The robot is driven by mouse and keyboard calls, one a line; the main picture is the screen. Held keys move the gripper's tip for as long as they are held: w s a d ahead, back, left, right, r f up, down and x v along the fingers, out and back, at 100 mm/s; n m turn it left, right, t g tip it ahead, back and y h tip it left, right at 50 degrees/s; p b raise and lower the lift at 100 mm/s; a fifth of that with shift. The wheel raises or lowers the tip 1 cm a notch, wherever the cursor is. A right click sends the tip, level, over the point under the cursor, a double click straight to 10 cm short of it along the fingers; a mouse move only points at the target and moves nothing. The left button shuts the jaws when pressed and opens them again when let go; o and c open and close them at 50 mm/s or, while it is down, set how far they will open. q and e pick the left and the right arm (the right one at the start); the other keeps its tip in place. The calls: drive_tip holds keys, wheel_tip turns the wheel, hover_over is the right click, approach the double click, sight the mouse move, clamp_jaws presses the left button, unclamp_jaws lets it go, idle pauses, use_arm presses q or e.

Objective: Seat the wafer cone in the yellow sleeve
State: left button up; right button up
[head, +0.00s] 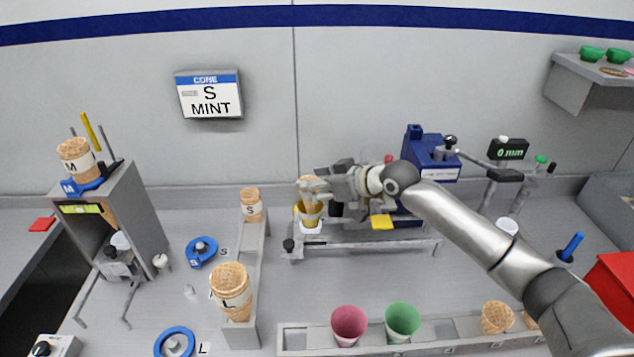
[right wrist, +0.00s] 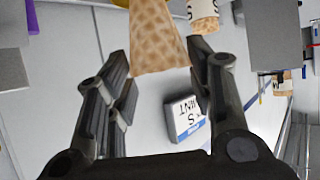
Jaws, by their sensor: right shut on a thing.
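The wafer cone (head: 309,184) is a tan waffle cone at the middle of the head view. The yellow sleeve (head: 309,215) sits in a small white holder (head: 311,228) directly below the cone. My right gripper (head: 316,191) is shut on the cone at the sleeve's mouth; its fingers partly cover the cone. I cannot tell how deep the cone's lower part is in the sleeve. My left gripper is not in view.
Cone stacks marked S (head: 251,205), L (head: 233,290) and M (head: 77,158) stand to the left. A pink cup (head: 348,325) and a green cup (head: 402,321) stand in the front rack. A sign (head: 209,95) reads "CONE S MINT". A blue device (head: 428,150) stands behind my right arm.

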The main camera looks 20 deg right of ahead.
wheel_tip(320, 180, down, 3)
drive_tip(key=shift+r+b, duration=0.2)
drive_tip(key=shift+b, duration=0.65)
drive_tip(key=shift+f+b, duration=0.75)
drive_tip(key=shift+f, duration=0.55)
drive_tip(key=shift+s+f, duration=0.1)
drive_tip(key=shift+f, duration=0.1)
drive_tip(key=o, duration=0.8)
drive_tip(key=shift+f, duration=0.1)
wheel_tip(320, 180, up, 6)
drive_tip(key=p, duration=0.4)
drive_tip(key=shift+f, duration=0.25)
